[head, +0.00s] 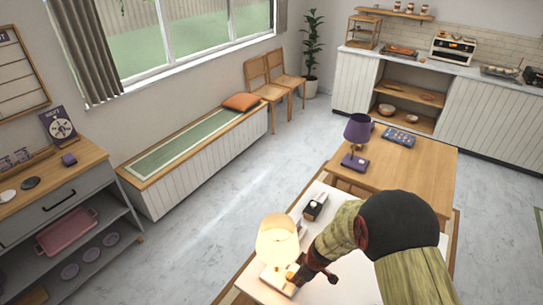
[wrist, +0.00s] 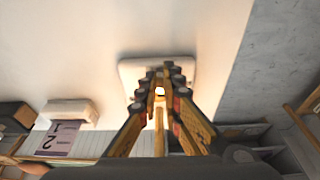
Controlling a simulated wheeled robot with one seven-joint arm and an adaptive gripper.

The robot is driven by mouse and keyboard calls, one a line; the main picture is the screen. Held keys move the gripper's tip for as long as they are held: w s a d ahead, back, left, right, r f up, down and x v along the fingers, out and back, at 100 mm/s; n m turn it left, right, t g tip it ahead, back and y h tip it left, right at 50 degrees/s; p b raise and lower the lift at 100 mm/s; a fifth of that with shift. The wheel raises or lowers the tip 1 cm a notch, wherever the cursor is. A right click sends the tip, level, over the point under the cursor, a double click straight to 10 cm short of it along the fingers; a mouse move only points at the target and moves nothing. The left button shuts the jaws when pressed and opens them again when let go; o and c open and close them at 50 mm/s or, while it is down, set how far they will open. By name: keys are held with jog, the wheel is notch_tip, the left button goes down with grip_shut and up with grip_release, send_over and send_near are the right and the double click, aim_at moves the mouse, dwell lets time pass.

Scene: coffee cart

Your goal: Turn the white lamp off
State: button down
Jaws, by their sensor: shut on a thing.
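The white lamp (head: 277,242) stands on the near white table and its shade glows warm. Its pale, rounded base (wrist: 130,74) shows in the wrist view, below the fingertips. My gripper (head: 295,273) reaches in from the right, low beside the lamp. In the wrist view my gripper (wrist: 160,85) has its fingertips closed together over the base, around a small bright part. The fingers hide most of that part, so its exact shape cannot be told.
A black-and-white box (head: 315,206) sits on the white table (head: 350,270) behind the lamp. A purple lamp (head: 357,130) and a dark blue tray (head: 398,137) are on the wooden table (head: 425,165) beyond. Open floor (head: 215,225) lies left of the tables.

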jog(key=shift+w+d+b, duration=0.45)
jog(key=shift+w+b, duration=0.3)
jog(key=shift+b, duration=1.05)
jog(key=shift+d+f+b, duration=0.2)
jog(key=shift+d+b, duration=0.15)
jog(key=shift+b, duration=0.2)
notch_tip(320, 180, up, 6)
jog(key=p, duration=0.2)
jog(key=shift+s+p, duration=0.15)
jog(key=shift+p, duration=0.2)
